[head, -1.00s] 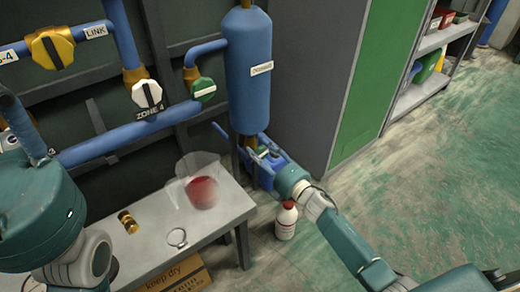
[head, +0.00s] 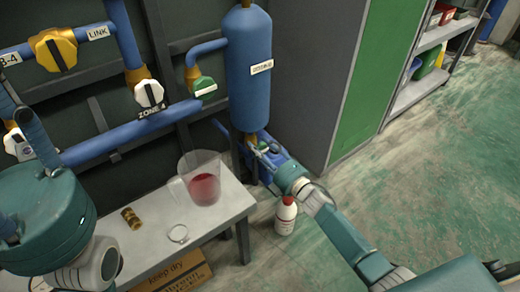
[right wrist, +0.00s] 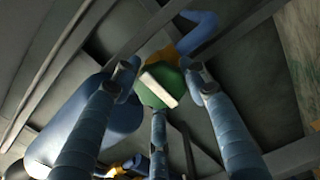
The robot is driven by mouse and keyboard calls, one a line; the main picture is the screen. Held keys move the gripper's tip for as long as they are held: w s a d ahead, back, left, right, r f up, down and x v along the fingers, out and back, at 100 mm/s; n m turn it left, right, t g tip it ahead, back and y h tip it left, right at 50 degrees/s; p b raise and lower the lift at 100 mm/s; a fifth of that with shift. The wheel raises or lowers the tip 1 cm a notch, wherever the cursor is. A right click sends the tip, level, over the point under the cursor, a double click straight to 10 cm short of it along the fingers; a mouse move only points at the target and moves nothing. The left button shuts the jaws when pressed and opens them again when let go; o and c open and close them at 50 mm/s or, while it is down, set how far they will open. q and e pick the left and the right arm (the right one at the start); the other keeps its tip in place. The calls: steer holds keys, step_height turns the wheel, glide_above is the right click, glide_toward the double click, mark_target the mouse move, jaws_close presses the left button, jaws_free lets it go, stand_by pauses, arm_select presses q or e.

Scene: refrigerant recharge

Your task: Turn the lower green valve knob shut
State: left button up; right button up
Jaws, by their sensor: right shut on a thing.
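The lower green valve knob (right wrist: 152,88), with a white bar across its face, shows in the right wrist view. It sits under the blue tank (head: 249,90), on a brass fitting. My right gripper (right wrist: 161,74) has its fingertips on either side of the knob and is shut on it. In the head view the right gripper (head: 264,152) reaches below the tank and mostly hides the knob.
An upper green knob (head: 204,86) is on the pipe left of the tank. A white knob (head: 149,93) and a yellow knob (head: 54,49) sit further left. The bench (head: 222,214) holds a beaker (head: 204,187) of red liquid. A white bottle (head: 286,215) stands on the floor near my right arm.

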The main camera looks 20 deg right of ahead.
steer(key=o, duration=1)
steer(key=shift+w+d, duration=0.2)
steer(key=shift+d, duration=0.4)
steer(key=shift+c, duration=0.2)
steer(key=shift+o, duration=1.1)
steer(key=shift+a, duration=0.1)
steer(key=shift+s, duration=0.1)
steer(key=shift+s+f, duration=0.1)
steer(key=shift+s, duration=0.15)
steer(key=v, duration=1.1)
steer(key=shift+s, duration=0.25)
